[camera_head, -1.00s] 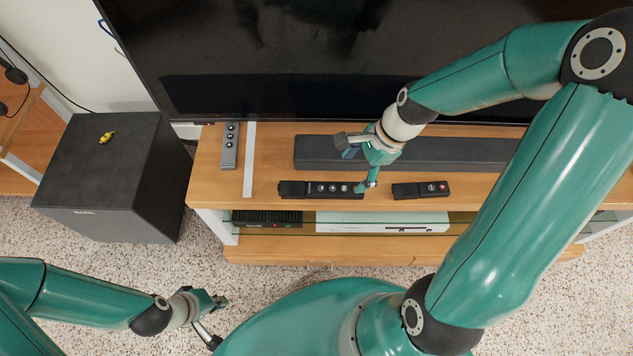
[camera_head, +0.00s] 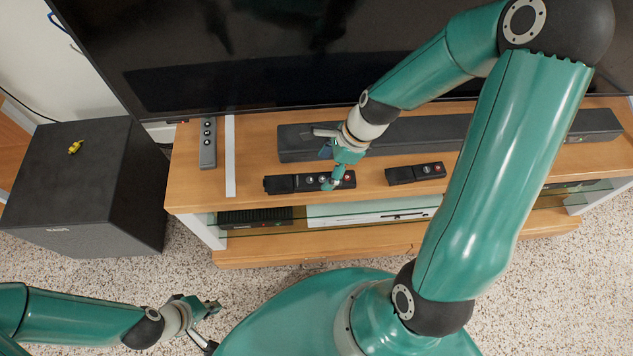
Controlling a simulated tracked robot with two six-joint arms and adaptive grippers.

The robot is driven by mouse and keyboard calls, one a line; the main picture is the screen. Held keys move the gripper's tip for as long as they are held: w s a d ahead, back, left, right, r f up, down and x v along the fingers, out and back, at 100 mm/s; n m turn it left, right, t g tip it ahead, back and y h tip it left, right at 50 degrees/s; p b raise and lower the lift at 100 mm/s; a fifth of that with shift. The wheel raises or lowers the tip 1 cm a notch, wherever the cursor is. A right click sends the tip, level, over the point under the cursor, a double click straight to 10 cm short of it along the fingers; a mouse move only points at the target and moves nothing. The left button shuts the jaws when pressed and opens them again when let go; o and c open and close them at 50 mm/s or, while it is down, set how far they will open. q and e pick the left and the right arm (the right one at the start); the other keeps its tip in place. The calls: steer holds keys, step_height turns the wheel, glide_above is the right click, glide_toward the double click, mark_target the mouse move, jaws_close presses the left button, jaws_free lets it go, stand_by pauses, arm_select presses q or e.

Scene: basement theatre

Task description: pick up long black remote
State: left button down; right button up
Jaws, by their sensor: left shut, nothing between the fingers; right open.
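The long black remote (camera_head: 285,184) lies flat near the front edge of the wooden TV stand, its buttons towards its right end. My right gripper (camera_head: 332,170) is open above the right part of this remote, with one fingertip in front of its buttons; I cannot tell whether it touches. The gripper hides a little of the remote. My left gripper (camera_head: 209,308) is shut and empty, low at the left over the carpet, far from the remote.
A shorter black remote (camera_head: 415,173) lies to the right, and a grey remote (camera_head: 208,143) at the stand's left end beside a white strip (camera_head: 230,155). A soundbar (camera_head: 420,133) lies behind, below the large TV (camera_head: 250,60). A black subwoofer (camera_head: 85,185) stands left.

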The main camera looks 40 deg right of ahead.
mark_target(319, 178)
steer(key=b+x, duration=0.1)
steer(key=x, duration=0.1)
steer(key=b+x, duration=0.1)
steer(key=x, duration=0.1)
steer(key=shift+d+f, duration=0.2)
steer(key=shift+w+a+f, duration=0.1)
steer(key=shift+a+f, duration=0.1)
steer(key=shift+f, duration=0.25)
steer(key=shift+r, duration=0.1)
steer(key=c, duration=1.3)
